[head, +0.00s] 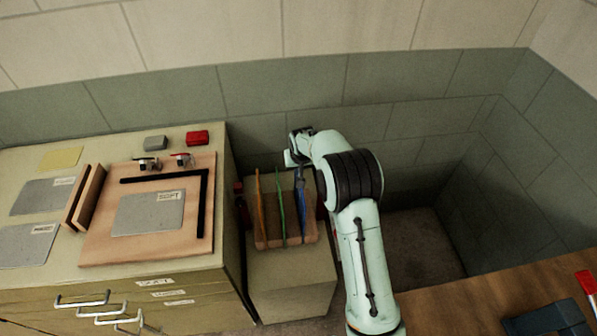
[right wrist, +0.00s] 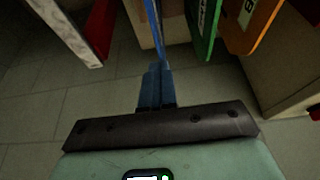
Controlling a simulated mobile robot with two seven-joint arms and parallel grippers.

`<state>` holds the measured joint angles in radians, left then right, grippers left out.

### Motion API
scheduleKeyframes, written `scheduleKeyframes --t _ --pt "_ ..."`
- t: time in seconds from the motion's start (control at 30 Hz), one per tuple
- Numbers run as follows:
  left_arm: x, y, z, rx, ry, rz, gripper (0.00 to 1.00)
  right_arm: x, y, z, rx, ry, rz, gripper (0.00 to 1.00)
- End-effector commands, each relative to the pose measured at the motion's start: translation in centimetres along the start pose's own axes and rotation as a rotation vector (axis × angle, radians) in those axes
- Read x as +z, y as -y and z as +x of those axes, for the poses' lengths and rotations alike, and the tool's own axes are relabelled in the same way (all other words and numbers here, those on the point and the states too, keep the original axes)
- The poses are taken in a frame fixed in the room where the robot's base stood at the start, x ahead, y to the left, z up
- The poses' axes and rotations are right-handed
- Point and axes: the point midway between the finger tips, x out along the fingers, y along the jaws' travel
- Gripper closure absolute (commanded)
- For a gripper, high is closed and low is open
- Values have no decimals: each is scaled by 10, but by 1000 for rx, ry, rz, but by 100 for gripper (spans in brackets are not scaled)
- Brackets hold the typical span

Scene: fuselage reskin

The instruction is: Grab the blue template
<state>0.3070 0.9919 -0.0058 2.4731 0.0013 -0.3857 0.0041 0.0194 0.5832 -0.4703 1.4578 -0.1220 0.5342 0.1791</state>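The blue template (head: 301,206) stands upright in the rightmost slot of a wooden rack (head: 290,242), beside the green template (head: 280,205) and the orange template (head: 260,208). My right gripper (head: 300,176) points down at the top of the blue template. In the right wrist view the two fingers (right wrist: 156,72) are close together, with the thin edge of the blue template (right wrist: 153,22) running out from between them. They look shut on it, and it still stands in the rack. My left gripper is in neither view.
The rack stands on a low cabinet (head: 292,285). A larger cabinet to the left carries a wooden board (head: 100,255) with a grey sheet, more sheets and small blocks. A wooden table (head: 480,300) is at lower right. Red items flank the rack.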

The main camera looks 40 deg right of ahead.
Motion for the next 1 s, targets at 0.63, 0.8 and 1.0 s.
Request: scheduleKeyframes --t 0.63,0.8,1.0 --pt "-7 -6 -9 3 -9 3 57 -42 2 -95 -5 -10 1 100" --pt "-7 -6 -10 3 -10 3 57 -43 2 -99 -4 -9 1 100" --pt "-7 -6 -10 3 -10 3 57 -43 2 -99 -5 -10 1 100"
